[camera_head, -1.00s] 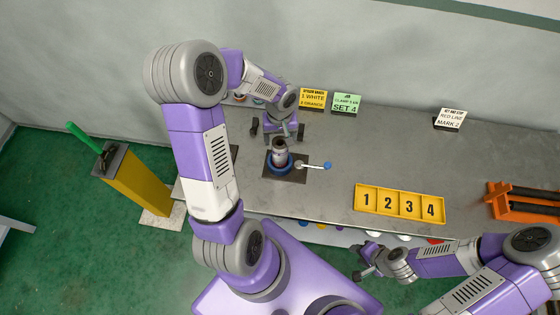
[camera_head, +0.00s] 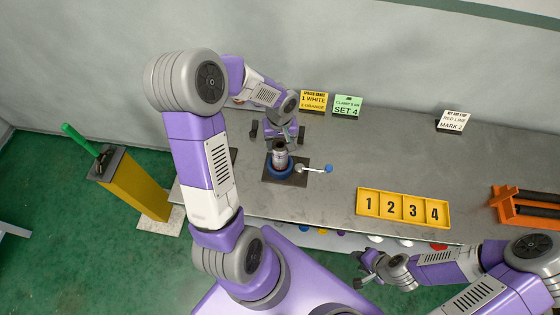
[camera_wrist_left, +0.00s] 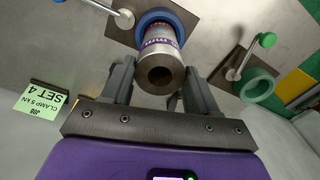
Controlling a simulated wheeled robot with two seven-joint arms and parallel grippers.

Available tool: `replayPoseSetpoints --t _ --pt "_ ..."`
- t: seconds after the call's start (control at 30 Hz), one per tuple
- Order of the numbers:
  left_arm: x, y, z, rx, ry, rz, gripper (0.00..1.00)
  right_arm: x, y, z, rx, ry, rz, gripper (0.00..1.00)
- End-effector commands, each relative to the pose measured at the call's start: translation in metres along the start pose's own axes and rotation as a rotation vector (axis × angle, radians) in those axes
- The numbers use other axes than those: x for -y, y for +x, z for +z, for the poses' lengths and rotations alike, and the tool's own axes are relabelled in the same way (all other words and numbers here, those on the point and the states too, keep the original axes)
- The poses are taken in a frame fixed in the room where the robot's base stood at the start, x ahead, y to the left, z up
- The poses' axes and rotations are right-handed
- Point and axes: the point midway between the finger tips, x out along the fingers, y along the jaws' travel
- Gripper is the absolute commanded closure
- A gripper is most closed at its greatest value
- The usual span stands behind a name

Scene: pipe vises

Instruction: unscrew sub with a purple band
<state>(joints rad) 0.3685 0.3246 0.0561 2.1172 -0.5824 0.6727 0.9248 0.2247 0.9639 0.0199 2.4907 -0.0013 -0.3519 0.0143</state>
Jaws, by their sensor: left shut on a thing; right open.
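The grey metal sub (camera_head: 280,157) stands upright in a blue vise ring (camera_head: 279,171) on a dark plate. In the left wrist view the sub (camera_wrist_left: 160,72) shows its open hollow end and a purple band (camera_wrist_left: 158,42) close to the blue ring (camera_wrist_left: 176,21). My left gripper (camera_head: 281,143) is over the vise, with its fingers on either side of the sub's upper end, shut on it. The vise lever has a blue knob (camera_head: 328,168). My right gripper (camera_head: 364,269) is open and empty in front of the bench, away from the vise.
A second vise with a green ring (camera_wrist_left: 258,85) and green-knobbed lever stands nearby. A yellow tray numbered 1 to 4 (camera_head: 403,221) and an orange rack (camera_head: 522,214) are to the right. Signs (camera_head: 348,106) line the back. The bench middle is clear.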

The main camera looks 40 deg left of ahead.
Motion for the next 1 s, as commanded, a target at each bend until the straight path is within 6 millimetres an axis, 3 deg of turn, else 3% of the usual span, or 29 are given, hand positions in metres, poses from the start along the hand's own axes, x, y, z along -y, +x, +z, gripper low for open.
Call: replayPoseSetpoints --t 0.5,0.8,1.0 --pt "-0.001 0.003 0.000 -0.002 -0.663 0.004 0.73 -0.018 0.049 -0.002 0.001 0.000 0.000 0.57" --pt "-0.001 0.001 0.000 0.000 -1.077 0.002 0.73 -0.022 0.058 -0.002 0.000 0.000 0.000 0.57" --pt "0.000 0.000 0.000 0.000 -1.213 0.000 0.73 -0.022 0.058 -0.002 0.000 0.000 0.000 0.57"
